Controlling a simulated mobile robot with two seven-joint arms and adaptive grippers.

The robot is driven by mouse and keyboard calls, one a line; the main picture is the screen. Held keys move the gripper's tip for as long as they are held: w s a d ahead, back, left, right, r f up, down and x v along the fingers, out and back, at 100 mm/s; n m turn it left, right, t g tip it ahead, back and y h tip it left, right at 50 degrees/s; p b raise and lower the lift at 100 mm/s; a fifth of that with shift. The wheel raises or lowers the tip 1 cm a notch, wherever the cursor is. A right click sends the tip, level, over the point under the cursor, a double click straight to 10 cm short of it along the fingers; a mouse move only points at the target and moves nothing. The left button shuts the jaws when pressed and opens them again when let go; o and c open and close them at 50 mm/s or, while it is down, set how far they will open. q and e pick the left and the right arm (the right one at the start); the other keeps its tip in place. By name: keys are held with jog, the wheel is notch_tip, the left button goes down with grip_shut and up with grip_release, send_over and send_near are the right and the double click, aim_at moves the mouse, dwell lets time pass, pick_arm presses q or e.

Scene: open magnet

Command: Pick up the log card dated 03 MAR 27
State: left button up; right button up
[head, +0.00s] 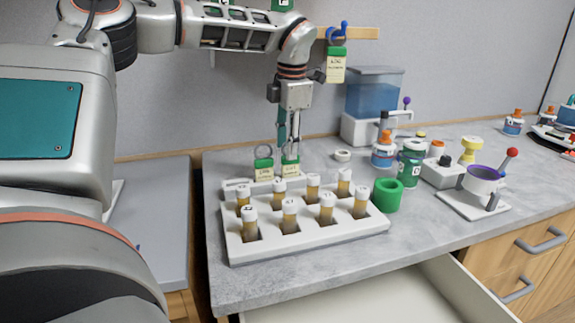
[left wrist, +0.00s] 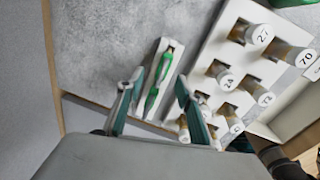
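Two green-topped cream log cards, a left one (head: 264,169) and a right one (head: 291,163), stand at the back left of the counter, each with a ring on top. A third log card (head: 336,68) hangs from a blue hook on the wall rail. The dates are too small to read. My left gripper (head: 287,148) points down just above the two standing cards, nearest the right one. In the left wrist view its fingers (left wrist: 158,95) are apart, with a white holder (left wrist: 164,78) and green card tops (left wrist: 152,98) between them. My right gripper is out of view.
A white rack (head: 310,241) of several capped vials stands just in front of the cards. An open drawer (head: 400,296) juts out below the counter.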

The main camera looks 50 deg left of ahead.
aim_at(286, 161)
pick_arm(q)
jog(key=f, duration=0.5)
jog(key=shift+a+f, duration=0.1)
jog(key=shift+a, duration=0.15)
grip_shut()
